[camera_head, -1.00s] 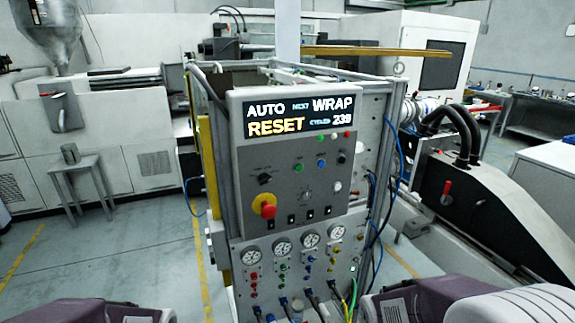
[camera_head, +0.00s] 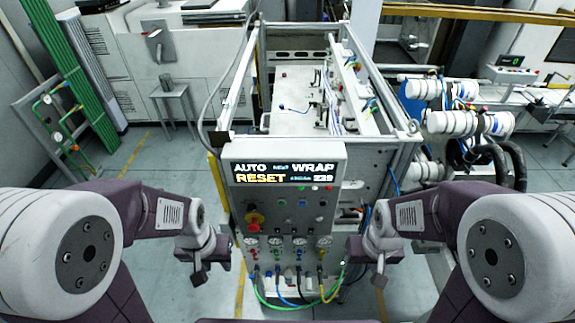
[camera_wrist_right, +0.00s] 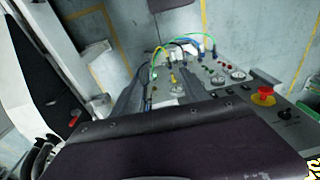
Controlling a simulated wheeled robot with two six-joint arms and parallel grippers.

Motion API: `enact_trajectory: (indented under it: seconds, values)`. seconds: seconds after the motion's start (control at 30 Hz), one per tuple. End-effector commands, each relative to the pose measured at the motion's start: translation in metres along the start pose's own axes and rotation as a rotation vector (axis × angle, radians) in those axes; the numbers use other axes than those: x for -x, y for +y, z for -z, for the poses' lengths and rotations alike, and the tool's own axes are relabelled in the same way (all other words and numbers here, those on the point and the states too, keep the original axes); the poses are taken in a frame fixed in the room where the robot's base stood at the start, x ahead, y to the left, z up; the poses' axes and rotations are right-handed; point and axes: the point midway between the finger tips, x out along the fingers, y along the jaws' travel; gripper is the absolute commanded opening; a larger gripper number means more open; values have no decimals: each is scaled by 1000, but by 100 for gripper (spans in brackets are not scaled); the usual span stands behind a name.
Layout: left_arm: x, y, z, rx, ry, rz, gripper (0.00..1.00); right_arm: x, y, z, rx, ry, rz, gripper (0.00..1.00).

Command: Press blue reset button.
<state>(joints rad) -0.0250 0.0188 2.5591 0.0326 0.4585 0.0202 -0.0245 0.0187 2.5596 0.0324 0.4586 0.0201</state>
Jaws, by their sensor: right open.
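The grey control panel (camera_head: 262,205) stands in front of me, its display reading AUTO, WRAP and RESET. A small blue button (camera_head: 302,203) shows in its button row, between a green button (camera_head: 282,203) and a white one (camera_head: 321,202). My left gripper (camera_head: 198,276) hangs left of the panel, apart from it; its jaws are too small to read. My right gripper (camera_head: 377,280) is open, low and right of the panel, apart from it. In the right wrist view, my dark wrist part covers the lower middle, and the blue button cannot be made out.
A red-and-yellow emergency stop (camera_head: 254,221) sits on the panel's left; it also shows in the right wrist view (camera_wrist_right: 263,96). Gauges (camera_head: 300,241) and looping green and yellow hoses (camera_head: 318,301) lie below. Floor (camera_head: 150,262) is open at left.

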Motion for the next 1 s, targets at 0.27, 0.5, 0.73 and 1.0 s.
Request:
enact_trajectory:
  seconds: [0.27,0.5,0.73,1.0]
  values:
    - [3,0,0,0,-2,0,36,3,0,0,0,-2,0,42]
    - [3,0,0,0,-1,0,36,3,0,0,0,-1,0,0]
    - [3,0,0,0,-1,0,36,3,0,0,0,-1,0,0]
    - [3,0,0,0,-1,0,36,3,0,0,0,-1,0,0]
